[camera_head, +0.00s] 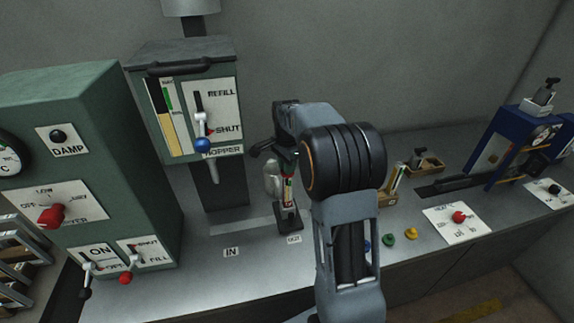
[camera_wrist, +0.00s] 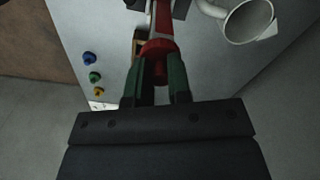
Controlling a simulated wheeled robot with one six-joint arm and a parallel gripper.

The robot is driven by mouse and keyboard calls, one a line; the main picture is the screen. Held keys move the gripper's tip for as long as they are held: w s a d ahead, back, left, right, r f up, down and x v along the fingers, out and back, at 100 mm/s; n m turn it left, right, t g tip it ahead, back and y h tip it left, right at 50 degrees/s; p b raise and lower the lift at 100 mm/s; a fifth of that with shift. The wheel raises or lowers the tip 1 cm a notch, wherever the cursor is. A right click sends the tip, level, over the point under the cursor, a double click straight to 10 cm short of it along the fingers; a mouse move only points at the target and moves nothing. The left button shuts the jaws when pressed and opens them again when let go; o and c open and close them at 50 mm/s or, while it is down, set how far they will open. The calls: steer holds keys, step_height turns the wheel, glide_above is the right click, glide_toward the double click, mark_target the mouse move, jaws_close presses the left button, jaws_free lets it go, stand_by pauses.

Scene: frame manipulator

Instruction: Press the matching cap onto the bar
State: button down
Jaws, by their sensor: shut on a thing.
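My gripper (camera_wrist: 156,82) is shut on a red cap (camera_wrist: 157,50), which shows between its two dark green fingers in the wrist view. A red bar (camera_wrist: 165,18) runs on in line beyond the cap; I cannot tell whether the cap is seated on it or only against it. In the head view my gripper (camera_head: 287,158) is above the upright bar (camera_head: 288,190), which stands in a dark base (camera_head: 290,221) near the OUT label. The arm partly hides the gripper there. Blue (camera_head: 367,245), green (camera_head: 388,240) and yellow (camera_head: 411,233) caps lie on the bench.
A pale open cup-like part (camera_wrist: 248,20) is close beside the bar. The hopper (camera_head: 190,105) stands behind left, a green cabinet (camera_head: 140,150) further left. Small wooden trays (camera_head: 425,163), a dial plate (camera_head: 457,225) and a blue machine (camera_head: 500,140) are at right.

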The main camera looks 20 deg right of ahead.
steer(key=shift+c, duration=2.4)
jaws_free()
steer(key=shift+r, duration=0.15)
steer(key=shift+r+p, duration=1.95)
steer(key=shift+r, duration=0.3)
steer(key=shift+r+p, duration=0.45)
steer(key=shift+r, duration=0.65)
jaws_close()
